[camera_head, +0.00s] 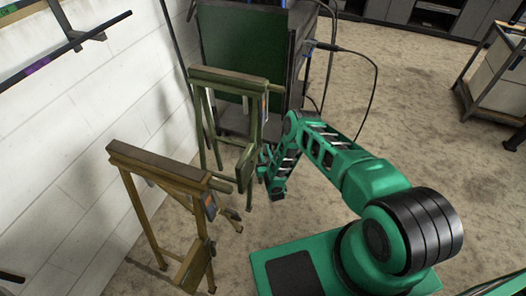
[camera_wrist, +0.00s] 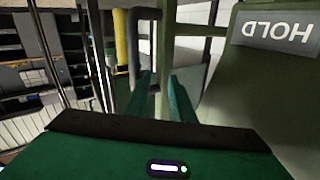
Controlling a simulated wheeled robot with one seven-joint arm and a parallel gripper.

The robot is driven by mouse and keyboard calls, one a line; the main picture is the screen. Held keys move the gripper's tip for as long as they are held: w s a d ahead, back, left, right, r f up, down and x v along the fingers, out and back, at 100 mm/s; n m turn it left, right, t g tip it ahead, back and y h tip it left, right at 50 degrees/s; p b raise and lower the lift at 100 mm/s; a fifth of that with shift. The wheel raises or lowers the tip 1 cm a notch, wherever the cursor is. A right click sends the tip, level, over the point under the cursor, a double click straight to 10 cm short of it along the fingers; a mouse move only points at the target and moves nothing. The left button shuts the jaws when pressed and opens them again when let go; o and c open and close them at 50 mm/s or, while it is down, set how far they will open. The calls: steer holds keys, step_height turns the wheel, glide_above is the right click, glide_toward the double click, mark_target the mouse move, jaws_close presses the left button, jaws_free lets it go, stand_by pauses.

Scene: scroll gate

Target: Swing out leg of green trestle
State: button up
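The green trestle (camera_head: 228,77) stands near the white wall in the head view, its top beam level and its legs olive green. My gripper (camera_head: 264,160) is low beside its right-hand legs, partly hidden by my own arm. In the wrist view my gripper (camera_wrist: 163,80) has its two teal fingers apart. A thin olive bar of the trestle (camera_wrist: 160,50) runs down the picture and appears between the fingers. I cannot tell whether they touch it. A green panel marked HOLD (camera_wrist: 270,70) shows upside down to the right of the fingers.
A brown-yellow trestle (camera_head: 160,163) stands nearer, left of my arm. A dark green panel (camera_head: 245,45) stands behind the green trestle, with black cables (camera_head: 374,90) hanging to its right. A cart (camera_head: 498,75) stands at far right. Open floor (camera_head: 415,110) lies between.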

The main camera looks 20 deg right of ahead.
steer(key=s, duration=1)
steer(key=shift+a, duration=0.2)
steer(key=shift+f, duration=0.1)
